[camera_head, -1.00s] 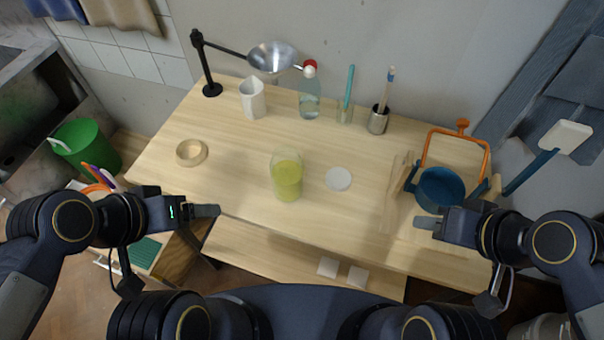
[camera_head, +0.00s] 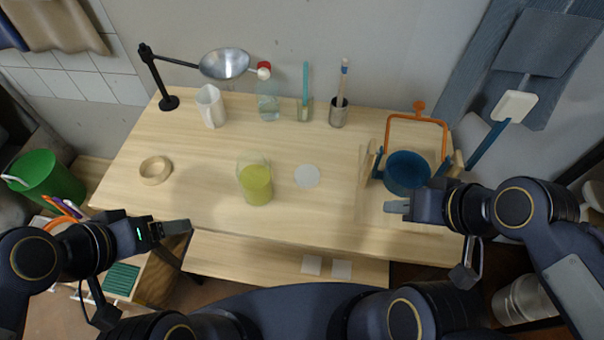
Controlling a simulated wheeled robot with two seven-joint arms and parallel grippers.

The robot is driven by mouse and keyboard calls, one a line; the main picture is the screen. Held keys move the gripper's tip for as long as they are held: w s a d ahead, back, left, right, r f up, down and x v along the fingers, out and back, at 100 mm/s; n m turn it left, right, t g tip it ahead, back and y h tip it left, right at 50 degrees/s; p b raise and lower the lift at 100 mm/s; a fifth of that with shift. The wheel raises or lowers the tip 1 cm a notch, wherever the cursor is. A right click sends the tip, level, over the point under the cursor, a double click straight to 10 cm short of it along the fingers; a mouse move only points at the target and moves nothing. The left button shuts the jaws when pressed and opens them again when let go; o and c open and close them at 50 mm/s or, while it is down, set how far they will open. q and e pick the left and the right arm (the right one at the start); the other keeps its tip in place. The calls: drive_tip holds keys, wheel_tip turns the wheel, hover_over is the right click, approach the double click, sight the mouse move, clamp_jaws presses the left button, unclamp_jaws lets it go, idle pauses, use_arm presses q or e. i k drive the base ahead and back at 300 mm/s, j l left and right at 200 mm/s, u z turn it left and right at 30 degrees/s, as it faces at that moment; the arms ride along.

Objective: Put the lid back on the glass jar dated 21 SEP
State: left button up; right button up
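A clear glass jar (camera_head: 257,186) with yellow-green contents stands upright near the middle of the wooden table. No lid is on it, and I cannot read any date on it. A flat, pale round disc (camera_head: 307,176), which looks like the lid, lies on the table just right of the jar. My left gripper (camera_head: 178,228) is at the table's front left edge, left of the jar and apart from it. My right gripper (camera_head: 397,207) is over the right part of the table, in front of the blue pot, well right of the disc. I see nothing held in either gripper; their finger gaps do not show clearly.
A blue pot (camera_head: 407,174) stands at the right, by an orange frame (camera_head: 418,119). A tape ring (camera_head: 156,171) lies at the left. A white pitcher (camera_head: 211,106), a bottle (camera_head: 268,104) and brush holders (camera_head: 338,114) stand at the back. The table between disc and front edge is clear.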

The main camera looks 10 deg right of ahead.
sight(253, 172)
drive_tip(key=i+j+z, duration=0.15)
drive_tip(key=j+z, duration=0.2)
drive_tip(key=j, duration=0.45)
drive_tip(key=j+z, duration=0.35)
drive_tip(key=j, duration=0.45)
